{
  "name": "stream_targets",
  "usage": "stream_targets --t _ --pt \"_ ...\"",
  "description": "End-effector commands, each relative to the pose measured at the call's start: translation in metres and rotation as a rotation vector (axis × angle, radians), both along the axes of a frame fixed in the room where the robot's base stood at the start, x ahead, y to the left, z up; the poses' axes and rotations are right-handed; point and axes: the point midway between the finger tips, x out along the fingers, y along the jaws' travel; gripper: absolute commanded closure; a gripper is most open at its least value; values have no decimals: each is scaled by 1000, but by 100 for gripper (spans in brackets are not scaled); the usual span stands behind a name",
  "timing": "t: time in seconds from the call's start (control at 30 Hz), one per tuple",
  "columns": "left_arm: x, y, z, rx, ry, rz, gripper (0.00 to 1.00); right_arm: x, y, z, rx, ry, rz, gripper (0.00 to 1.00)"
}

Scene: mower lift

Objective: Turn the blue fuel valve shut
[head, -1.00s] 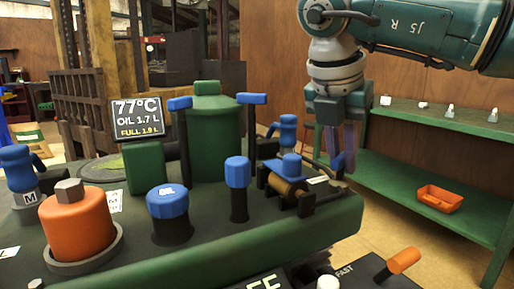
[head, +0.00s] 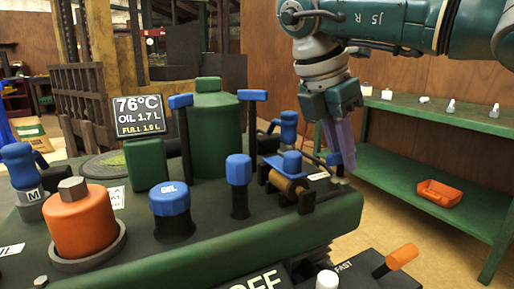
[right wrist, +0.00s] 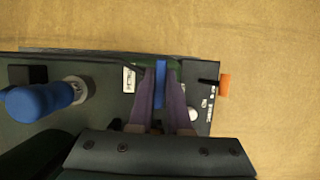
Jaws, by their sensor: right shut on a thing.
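The blue fuel valve handle (right wrist: 160,82) shows in the right wrist view as a narrow blue bar between my gripper's purple fingers. The fingers hide most of the handle in the head view. My left gripper is not in view.
On the mower stand a blue oil cap (head: 170,200), an orange cylinder (head: 82,225), blue-topped posts and a display (head: 138,116) reading 76°C. An orange-handled lever (head: 402,257) is at front right. A green shelf (head: 430,175) with an orange tray (head: 440,193) stands right.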

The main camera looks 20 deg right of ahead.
Motion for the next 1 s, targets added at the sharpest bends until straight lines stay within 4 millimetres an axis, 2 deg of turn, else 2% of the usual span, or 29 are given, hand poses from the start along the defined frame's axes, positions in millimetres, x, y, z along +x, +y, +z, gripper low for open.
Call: stream_targets --t 0.23,0.27,0.5,0.77,0.87,1.0 --pt "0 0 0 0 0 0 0 0 0 1 0 0 -2 100" --pt "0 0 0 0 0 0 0 0 0 1 0 0 -2 80" --pt "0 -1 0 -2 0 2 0 0 0 0 0 0 -1 54" --pt "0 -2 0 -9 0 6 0 0 0 2 0 0 0 54" --pt "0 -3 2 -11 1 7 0 1 4 10 1 -4 2 54" --pt "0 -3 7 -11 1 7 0 0 14 35 1 -4 3 54"
